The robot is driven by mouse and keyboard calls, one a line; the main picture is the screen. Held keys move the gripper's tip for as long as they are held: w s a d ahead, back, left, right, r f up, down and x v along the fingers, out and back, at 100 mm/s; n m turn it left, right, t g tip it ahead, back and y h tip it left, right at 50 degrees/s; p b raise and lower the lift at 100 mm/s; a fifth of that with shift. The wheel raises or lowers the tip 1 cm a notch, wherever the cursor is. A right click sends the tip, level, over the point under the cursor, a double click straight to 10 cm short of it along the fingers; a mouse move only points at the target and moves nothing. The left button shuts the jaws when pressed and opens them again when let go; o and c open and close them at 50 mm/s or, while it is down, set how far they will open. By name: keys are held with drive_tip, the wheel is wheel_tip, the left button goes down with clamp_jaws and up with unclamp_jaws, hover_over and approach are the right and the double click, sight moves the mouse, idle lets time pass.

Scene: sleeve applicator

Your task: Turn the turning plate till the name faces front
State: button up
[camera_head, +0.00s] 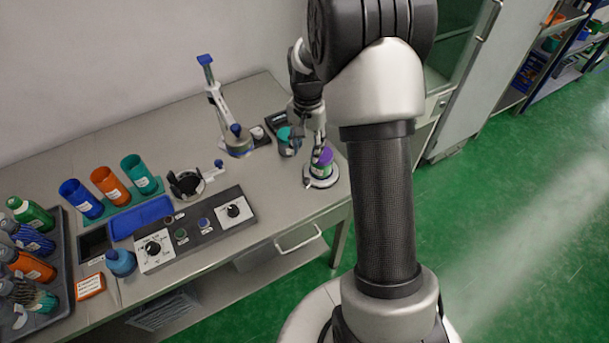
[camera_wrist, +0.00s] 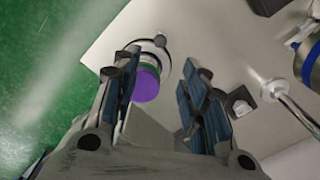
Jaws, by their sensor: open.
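The turning plate (camera_head: 321,182) is a round light disc near the right front corner of the table. A small container with a purple top (camera_head: 323,156) and a green and white side stands on it. In the wrist view the purple-topped container (camera_wrist: 146,86) shows between my open fingers, nearer the left one, with the plate's rim (camera_wrist: 159,43) beyond it. My gripper (camera_head: 312,148) is open just beside and above the container. It also shows in the wrist view (camera_wrist: 157,88). I cannot read a name on the container.
A lever press (camera_head: 217,105) stands behind, left of the plate. A control panel (camera_head: 193,230) with knobs lies to the left. Blue, orange and teal cups (camera_head: 110,186) and a tray of bottles (camera_head: 62,265) are further left. The table's front edge is close to the plate.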

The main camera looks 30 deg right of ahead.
sight(306, 180)
wheel_tip(306, 180, down, 14)
drive_tip(key=b, duration=0.4)
drive_tip(key=shift+f, duration=0.2)
drive_tip(key=shift+c, duration=0.5)
clamp_jaws()
